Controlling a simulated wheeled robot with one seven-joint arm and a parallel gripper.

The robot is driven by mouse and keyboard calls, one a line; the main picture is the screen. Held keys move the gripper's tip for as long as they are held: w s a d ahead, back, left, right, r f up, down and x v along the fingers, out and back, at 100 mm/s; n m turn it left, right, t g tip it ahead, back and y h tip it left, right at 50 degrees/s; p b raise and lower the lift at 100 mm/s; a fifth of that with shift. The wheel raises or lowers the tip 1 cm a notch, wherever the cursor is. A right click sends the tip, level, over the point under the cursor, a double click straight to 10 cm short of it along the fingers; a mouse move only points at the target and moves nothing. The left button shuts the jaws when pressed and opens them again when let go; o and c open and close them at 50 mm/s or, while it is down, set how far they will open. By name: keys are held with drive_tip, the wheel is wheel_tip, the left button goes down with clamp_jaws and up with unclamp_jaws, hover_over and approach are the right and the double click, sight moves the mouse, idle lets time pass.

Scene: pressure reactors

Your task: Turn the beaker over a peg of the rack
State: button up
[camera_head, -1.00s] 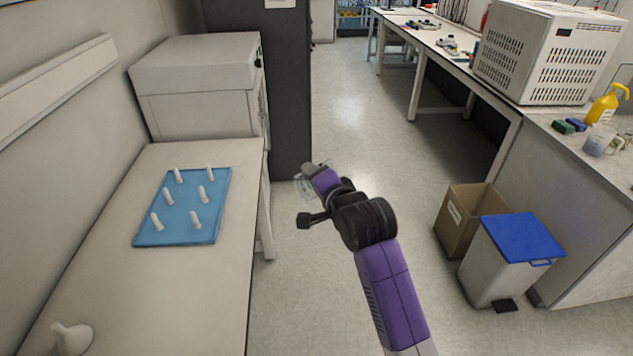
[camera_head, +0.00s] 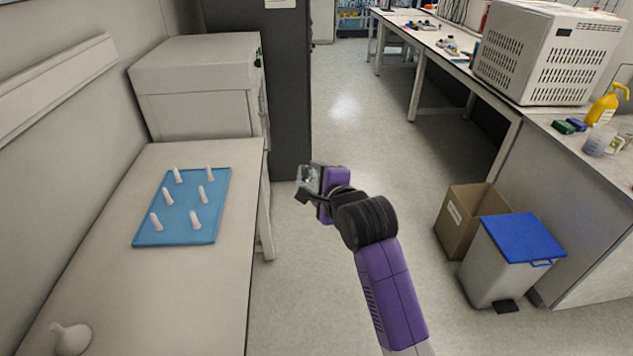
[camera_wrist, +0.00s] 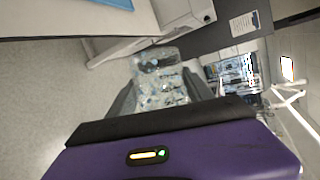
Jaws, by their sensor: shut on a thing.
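The blue rack (camera_head: 181,234) lies on the left bench, with several white upright pegs such as the near-left peg (camera_head: 156,221). My gripper (camera_head: 309,180) is over the floor, to the right of the rack and the bench edge. It is shut on a clear glass beaker (camera_wrist: 160,82), which shows between the two dark fingers in the wrist view. In the head view the beaker is small and partly hidden by the gripper. No peg has anything on it. The rack's edge also shows at the top of the wrist view (camera_wrist: 115,3).
A white funnel-like piece (camera_head: 72,338) lies on the near end of the left bench (camera_head: 190,290). A grey box-shaped machine (camera_head: 200,85) stands behind the rack. A cardboard box (camera_head: 466,215) and a blue-lidded bin (camera_head: 508,260) stand on the floor at right. The floor between is clear.

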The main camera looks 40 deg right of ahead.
drive_tip(key=m, duration=0.3)
drive_tip(key=shift+m+b, duration=0.4)
drive_tip(key=m, duration=0.3)
drive_tip(key=m+b, duration=0.1)
drive_tip(key=m, duration=0.2)
drive_tip(key=shift+f+b, duration=0.1)
drive_tip(key=shift+b, duration=0.25)
drive_tip(key=m+b, duration=0.1)
drive_tip(key=m, duration=0.3)
drive_tip(key=shift+b, duration=0.35)
